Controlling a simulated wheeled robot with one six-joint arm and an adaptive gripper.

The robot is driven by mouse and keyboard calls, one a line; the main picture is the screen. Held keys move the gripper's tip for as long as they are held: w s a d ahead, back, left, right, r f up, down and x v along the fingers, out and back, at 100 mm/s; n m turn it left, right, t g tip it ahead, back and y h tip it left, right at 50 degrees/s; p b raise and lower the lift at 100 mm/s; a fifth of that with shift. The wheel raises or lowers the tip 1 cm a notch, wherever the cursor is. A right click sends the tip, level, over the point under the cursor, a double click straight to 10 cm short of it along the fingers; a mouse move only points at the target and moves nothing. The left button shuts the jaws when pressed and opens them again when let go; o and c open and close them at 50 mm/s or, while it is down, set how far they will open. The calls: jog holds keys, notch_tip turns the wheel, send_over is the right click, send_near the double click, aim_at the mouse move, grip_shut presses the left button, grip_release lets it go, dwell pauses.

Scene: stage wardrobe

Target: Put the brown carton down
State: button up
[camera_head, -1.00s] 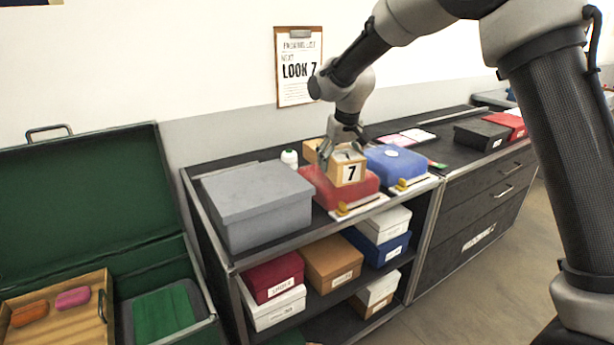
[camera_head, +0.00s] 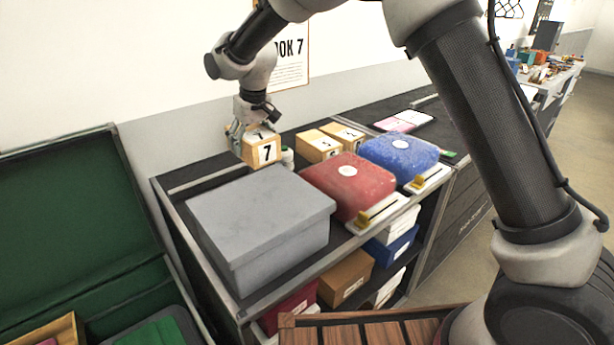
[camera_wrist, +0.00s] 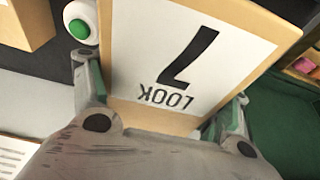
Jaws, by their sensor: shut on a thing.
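The brown carton (camera_head: 258,147) is a small light-brown box with a white label marked 7. My gripper (camera_head: 247,128) is shut on it from above, above the back part of the shelf top, behind the grey box. In the wrist view the carton (camera_wrist: 122,65) fills the middle, with "LOOK 7" upside down on its label and a finger on either side. The head view does not clearly show whether its underside touches the shelf top (camera_head: 180,182).
A large grey box (camera_head: 262,215) stands in front of the carton. A white bottle with a green cap (camera_wrist: 80,25) is close beside it. A green case (camera_head: 70,230) is left.

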aim_at(252, 143)
jog(key=shift+w+a+f, duration=0.1)
jog(key=shift+w+f, duration=0.05)
jog(key=shift+f, duration=0.25)
notch_tip(252, 143, down, 10)
jog(key=shift+w, duration=0.1)
jog(key=o, duration=1.3)
jog(key=shift+f, duration=0.15)
jog(key=v, duration=1.2)
jog(key=shift+r, duration=0.2)
